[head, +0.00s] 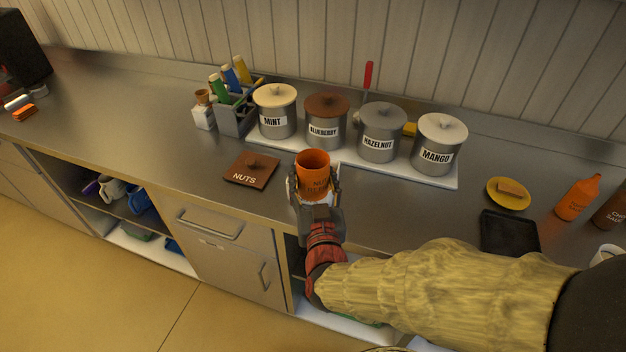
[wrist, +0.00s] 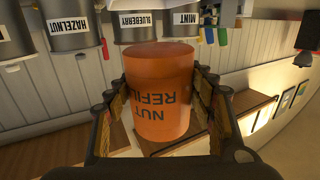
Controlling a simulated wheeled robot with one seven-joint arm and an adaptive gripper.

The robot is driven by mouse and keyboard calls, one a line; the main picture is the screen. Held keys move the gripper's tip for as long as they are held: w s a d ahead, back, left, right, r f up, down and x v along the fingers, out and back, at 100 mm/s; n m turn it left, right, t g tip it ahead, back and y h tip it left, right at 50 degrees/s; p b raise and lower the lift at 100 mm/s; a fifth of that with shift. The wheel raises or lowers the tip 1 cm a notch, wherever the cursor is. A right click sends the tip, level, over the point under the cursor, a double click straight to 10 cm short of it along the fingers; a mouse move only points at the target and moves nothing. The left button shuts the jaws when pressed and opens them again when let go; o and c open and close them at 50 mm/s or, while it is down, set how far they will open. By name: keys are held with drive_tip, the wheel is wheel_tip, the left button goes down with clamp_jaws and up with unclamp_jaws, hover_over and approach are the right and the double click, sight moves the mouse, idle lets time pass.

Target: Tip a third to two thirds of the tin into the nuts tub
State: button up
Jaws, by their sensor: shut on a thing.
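The tin is an orange cylinder lettered NUT REFILL (head: 314,165), roughly upright and open-topped in the head view; its contents cannot be made out. My gripper (head: 314,184) is shut around the tin's sides. In the wrist view the tin (wrist: 160,85) sits between both fingers, its lettering upside down. A brown square lid labelled NUTS (head: 252,170), with a small knob, lies flat on the counter left of the tin. Pale edges show beside the tin and fingers; I cannot tell whether they are the nuts tub, whose opening is hidden.
Lidded grey tubs marked MINT (head: 275,112), BLUEBERRY (head: 326,123), HAZELNUT (head: 379,134) and MANGO (head: 438,146) stand on a white tray behind the tin. A grey caddy (head: 236,120) stands left. A yellow dish (head: 508,194) and dark tray (head: 509,234) are right. The left counter is mostly clear.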

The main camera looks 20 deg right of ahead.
sight(311, 176)
drive_tip(key=shift+s+f+b, duration=0.1)
drive_tip(key=shift+f+b, duration=0.2)
drive_tip(key=shift+b, duration=0.05)
drive_tip(key=shift+r, duration=0.3)
drive_tip(key=shift+s+a+r+p, duration=0.1)
drive_tip(key=shift+s+r+p, duration=0.1)
drive_tip(key=shift+p, duration=0.25)
drive_tip(key=s+r+p, duration=0.1)
drive_tip(key=s+a+r+p, duration=0.1)
drive_tip(key=s+r+p, duration=0.1)
drive_tip(key=s, duration=0.1)
drive_tip(key=shift+s+a+p, duration=0.1)
drive_tip(key=shift+a+p, duration=0.15)
drive_tip(key=shift+p, duration=0.15)
drive_tip(key=shift+s+a+r+p, duration=0.1)
drive_tip(key=shift+s+r+p, duration=0.25)
drive_tip(key=shift+s, duration=0.15)
drive_tip(key=shift+s+f, duration=0.1)
